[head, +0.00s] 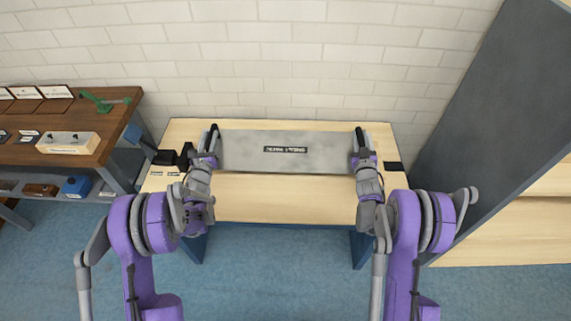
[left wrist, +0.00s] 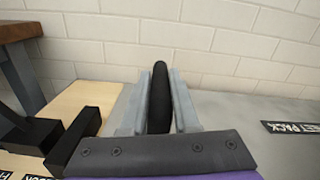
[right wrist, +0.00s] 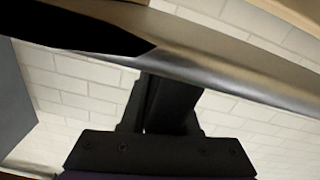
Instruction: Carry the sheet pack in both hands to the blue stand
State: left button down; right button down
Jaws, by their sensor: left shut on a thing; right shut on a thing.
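The sheet pack (head: 262,163) is a flat grey metal sheet with a black label and a black handle at each end. It lies level over the back of a pale wood-topped table (head: 270,198) with blue legs; I cannot tell if it touches the top. My left gripper (head: 212,142) is shut on the left handle, which shows between the jaws in the left wrist view (left wrist: 160,100). My right gripper (head: 361,142) is shut on the right handle; the right wrist view shows that black handle (right wrist: 170,100) beneath the sheet's edge. No separate blue stand is clear.
Black blocks (head: 172,158) sit on the table left of the pack, and a black label (head: 393,166) is at its right. A dark wood workbench (head: 100,120) stands at the left. A large grey panel (head: 490,90) leans at the right. Blue floor is free in front.

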pick_arm(q)
jog(key=shift+d, duration=0.2)
pick_arm(e)
jog(key=shift+a, duration=0.2)
